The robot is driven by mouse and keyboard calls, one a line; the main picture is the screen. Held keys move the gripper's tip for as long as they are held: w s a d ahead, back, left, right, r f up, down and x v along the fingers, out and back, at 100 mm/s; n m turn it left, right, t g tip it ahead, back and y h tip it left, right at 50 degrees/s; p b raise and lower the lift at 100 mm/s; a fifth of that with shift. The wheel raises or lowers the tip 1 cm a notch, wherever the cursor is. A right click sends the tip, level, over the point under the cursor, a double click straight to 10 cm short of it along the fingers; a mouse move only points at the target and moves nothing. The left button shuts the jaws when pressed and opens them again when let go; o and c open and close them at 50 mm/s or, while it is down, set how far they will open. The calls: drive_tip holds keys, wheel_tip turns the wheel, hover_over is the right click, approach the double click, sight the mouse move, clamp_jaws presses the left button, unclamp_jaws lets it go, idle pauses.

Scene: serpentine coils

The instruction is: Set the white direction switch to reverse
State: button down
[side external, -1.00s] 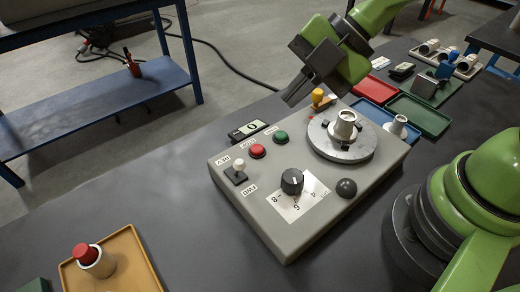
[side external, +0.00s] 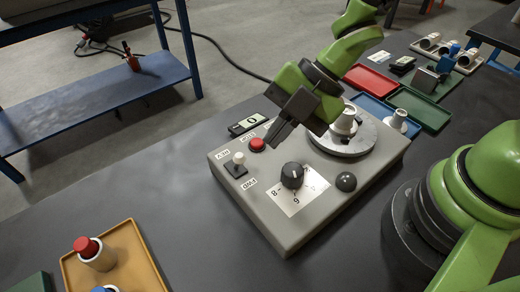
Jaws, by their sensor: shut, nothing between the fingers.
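The white direction switch (side external: 239,159) stands on a dark base at the left end of the grey control box (side external: 285,235). A REV label lies on its upper-left side and a FWD label (side external: 249,187) on its lower-right side. I cannot tell clearly which way the lever leans. My gripper (side external: 272,140) is shut and empty. It hangs over the box to the right of the switch, near the red button (side external: 257,145), apart from the switch. It hides the green button.
A black dial (side external: 292,175), a dark dome (side external: 346,182) and a round turntable (side external: 345,142) with a white piece (side external: 345,122) are on the box. A tan tray (side external: 136,240) holds a red-topped cup (side external: 95,253). The table between is clear.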

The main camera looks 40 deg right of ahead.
sight(244, 155)
drive_tip(key=shift+x, duration=2.3)
drive_tip(key=shift+w+r, duration=0.25)
drive_tip(key=shift+w, duration=0.2)
drive_tip(key=shift+w+r, duration=0.15)
drive_tip(key=shift+w, duration=0.35)
drive_tip(key=shift+w+r, duration=0.15)
drive_tip(key=shift+w, duration=0.95)
drive_tip(key=shift+r, duration=0.85)
